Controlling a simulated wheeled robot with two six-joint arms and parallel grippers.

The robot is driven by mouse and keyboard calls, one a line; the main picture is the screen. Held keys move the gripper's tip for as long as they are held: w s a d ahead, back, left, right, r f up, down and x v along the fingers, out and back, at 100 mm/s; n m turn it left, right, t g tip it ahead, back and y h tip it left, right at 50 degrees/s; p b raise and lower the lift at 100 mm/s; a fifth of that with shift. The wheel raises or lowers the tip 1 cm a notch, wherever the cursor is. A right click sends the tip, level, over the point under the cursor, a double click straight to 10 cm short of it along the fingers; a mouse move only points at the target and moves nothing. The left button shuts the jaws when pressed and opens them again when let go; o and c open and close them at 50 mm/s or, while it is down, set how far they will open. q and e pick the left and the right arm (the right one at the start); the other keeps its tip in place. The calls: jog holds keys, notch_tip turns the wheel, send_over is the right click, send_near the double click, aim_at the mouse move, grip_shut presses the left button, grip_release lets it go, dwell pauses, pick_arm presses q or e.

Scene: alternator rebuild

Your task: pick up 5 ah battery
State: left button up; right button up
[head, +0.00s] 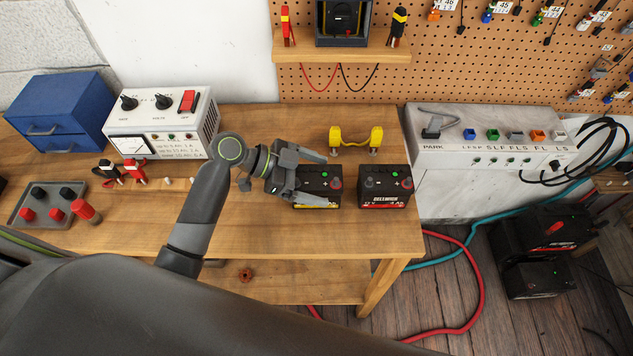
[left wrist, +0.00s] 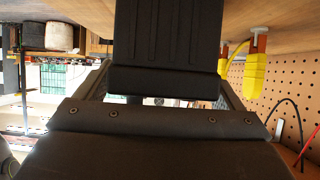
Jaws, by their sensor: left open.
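Two black batteries stand side by side near the right end of the wooden bench. The left battery (head: 322,184) has a yellow label strip low on its front, partly hidden. The right battery (head: 385,186) has a red strip and white lettering; I cannot read either rating surely. My left gripper (head: 325,183) is open, with its fingers reaching along the far and near sides of the left battery. In the left wrist view a dark ribbed block, apparently that battery (left wrist: 167,45), appears between the fingers, close to the palm. My right gripper is not in view.
A yellow handle-like piece (head: 356,138) stands just behind the batteries. A grey switch panel (head: 480,180) is right of the bench, a white meter box (head: 160,122) to the left. Black units (head: 540,235) sit on the floor at right. The bench front is clear.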

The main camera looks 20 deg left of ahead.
pick_arm(q)
jog(key=shift+d+f, duration=0.15)
jog(key=shift+c, duration=0.4)
grip_shut()
jog(key=shift+w+r, duration=0.15)
jog(key=shift+r, duration=0.05)
